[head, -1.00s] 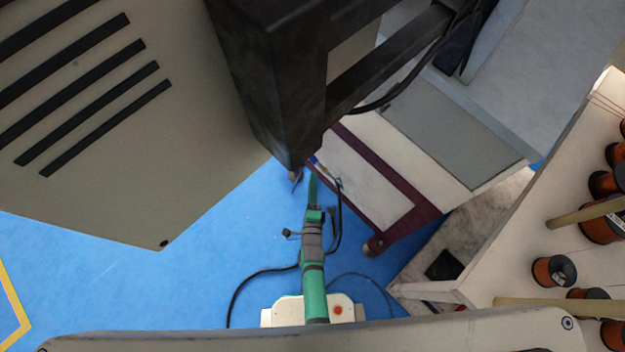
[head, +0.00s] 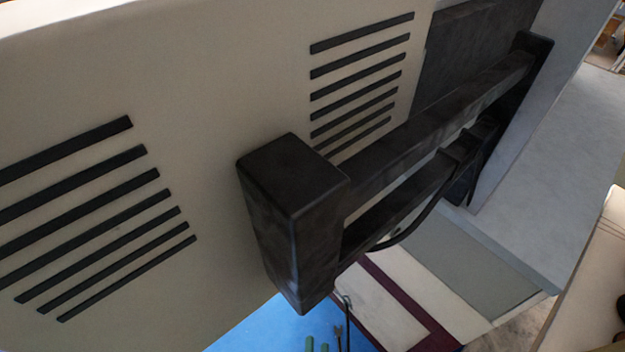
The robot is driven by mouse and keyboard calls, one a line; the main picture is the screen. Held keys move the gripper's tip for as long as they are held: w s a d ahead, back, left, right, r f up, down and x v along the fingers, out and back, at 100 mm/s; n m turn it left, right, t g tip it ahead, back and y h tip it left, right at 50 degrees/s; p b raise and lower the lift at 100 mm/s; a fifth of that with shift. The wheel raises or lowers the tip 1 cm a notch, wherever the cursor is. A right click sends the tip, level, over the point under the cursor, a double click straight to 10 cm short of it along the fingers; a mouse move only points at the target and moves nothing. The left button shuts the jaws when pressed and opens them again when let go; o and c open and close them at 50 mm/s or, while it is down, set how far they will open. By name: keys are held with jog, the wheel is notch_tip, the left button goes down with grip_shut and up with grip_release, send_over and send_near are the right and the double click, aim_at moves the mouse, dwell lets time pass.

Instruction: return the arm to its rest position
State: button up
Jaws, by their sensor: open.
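My gripper is not in view in the head view, so where it is relative to the machine does not show. No part of the picture clearly shows my arm. Small green pieces (head: 317,345) are cut off at the bottom edge, and I cannot tell what they belong to.
A large beige cabinet (head: 215,90) with dark vent slots fills the left and middle. A black frame (head: 300,215) juts out close in front of it. A grey and maroon unit (head: 398,300) stands at lower right. Little blue floor (head: 262,330) shows at the bottom.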

jog(key=s+r+n, duration=0.5)
jog(key=r, duration=0.4)
jog(key=s+a+r+n, duration=0.1)
jog(key=s+r+n, duration=0.3)
jog(key=r, duration=0.5)
jog(key=shift+s+a+r+n+g, duration=0.15)
jog(key=shift+s+r+n+g, duration=0.2)
jog(key=shift+s, duration=0.25)
jog(key=shift+c, duration=1.4)
jog(key=shift+w, duration=0.1)
